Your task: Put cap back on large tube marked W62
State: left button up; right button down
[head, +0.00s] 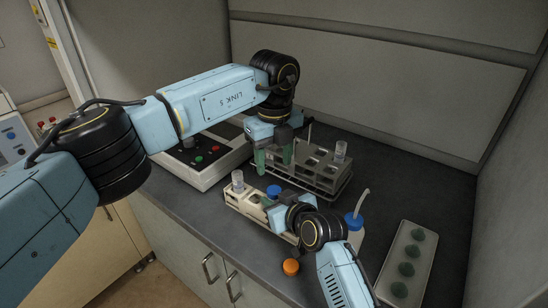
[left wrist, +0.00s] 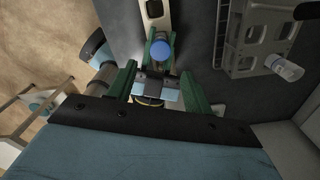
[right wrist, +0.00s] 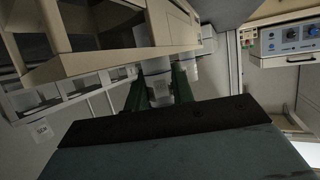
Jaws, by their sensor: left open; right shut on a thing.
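My left gripper (head: 274,160) is open and empty above the bench, its green fingers pointing down between the two racks. My right gripper (right wrist: 160,88) is shut on a pale labelled tube (right wrist: 157,68) beside the white rack (head: 240,203); I cannot read the label. A blue cap (head: 273,191) shows at the right gripper's fingers. In the left wrist view the blue cap (left wrist: 160,50) lies beyond the left fingers; I cannot tell how it sits on the tube. An orange cap (head: 291,267) lies on the bench near the front edge.
A grey rack (head: 322,183) with a clear tube (head: 340,151) stands behind. A control box (head: 205,155) is at left. A bottle with a blue top (head: 354,221) and a tray with green round pieces (head: 394,290) are at right.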

aim_at(274, 190)
dwell(0.3)
pick_arm(q)
jog(key=shift+f, duration=4)
jog(key=c, duration=1.1)
jog(key=shift+m, duration=1.7)
jog(key=o, duration=1.1)
